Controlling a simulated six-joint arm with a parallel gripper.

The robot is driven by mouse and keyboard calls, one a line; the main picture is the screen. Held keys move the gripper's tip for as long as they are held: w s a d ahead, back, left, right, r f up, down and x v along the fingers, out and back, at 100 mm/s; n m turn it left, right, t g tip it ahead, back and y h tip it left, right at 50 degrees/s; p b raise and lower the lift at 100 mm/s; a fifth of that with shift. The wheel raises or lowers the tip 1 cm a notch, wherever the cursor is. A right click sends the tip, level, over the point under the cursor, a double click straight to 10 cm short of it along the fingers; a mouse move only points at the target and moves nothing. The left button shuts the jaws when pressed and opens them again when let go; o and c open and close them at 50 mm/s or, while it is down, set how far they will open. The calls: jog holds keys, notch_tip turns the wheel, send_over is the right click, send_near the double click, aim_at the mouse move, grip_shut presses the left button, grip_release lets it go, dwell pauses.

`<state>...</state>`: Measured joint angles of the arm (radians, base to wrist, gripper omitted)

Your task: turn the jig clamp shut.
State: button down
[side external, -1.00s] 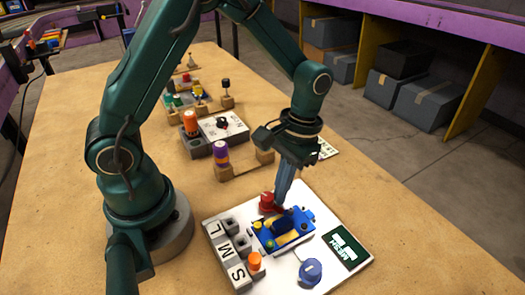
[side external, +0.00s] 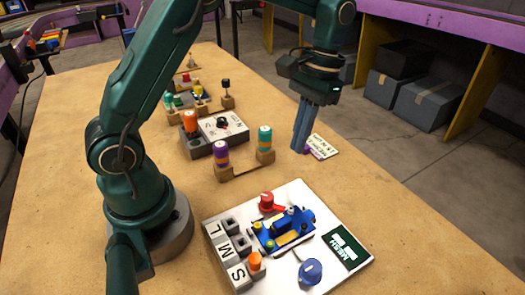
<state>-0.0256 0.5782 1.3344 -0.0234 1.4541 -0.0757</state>
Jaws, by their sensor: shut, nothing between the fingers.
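A white board (side external: 318,214) at the front of the bench bears a blue jig or toy-like part (side external: 298,224) with yellow pieces. A red knob (side external: 266,201) with a short red lever stands at the blue part's back left edge. The lever points right, towards the blue part; it looks like the clamp, but I cannot tell if it presses on the part. A round blue knob (side external: 311,270) sits at the board's front. My gripper (side external: 299,150) is shut and empty, pointing down behind the board, apart from it and close to a small printed card (side external: 323,147).
Grey blocks marked L, M and S (side external: 226,250) line the board's left side, with an orange peg (side external: 256,262) at S. A wooden stand with purple (side external: 221,155) and teal (side external: 265,140) spools is left of my gripper. The bench right of the board is clear.

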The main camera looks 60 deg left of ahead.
jog(key=shift+w+r, duration=0.1)
jog(key=shift+r, duration=0.3)
jog(key=c, duration=1.2)
grip_release()
jog(key=shift+r, duration=0.15)
jog(key=shift+c, duration=0.2)
jog(key=o, duration=0.6)
jog(key=shift+w+a, duration=0.1)
jog(key=shift+w, duration=0.2)
jog(key=shift+c, duration=0.2)
jog(key=shift+o, duration=0.3)
jog(key=s+f+n, duration=0.1)
jog(key=s+f+n+t, duration=0.1)
jog(key=shift+d+f, duration=0.3)
jog(key=shift+d, duration=0.05)
jog(key=n+t, duration=0.1)
send_over(268, 196)
jog(key=shift+a+f, duration=0.15)
jog(key=shift+f, duration=0.45)
jog(key=shift+r+t, duration=0.1)
jog(key=shift+t, duration=0.2)
jog(key=shift+f, duration=2.45)
grip_shut()
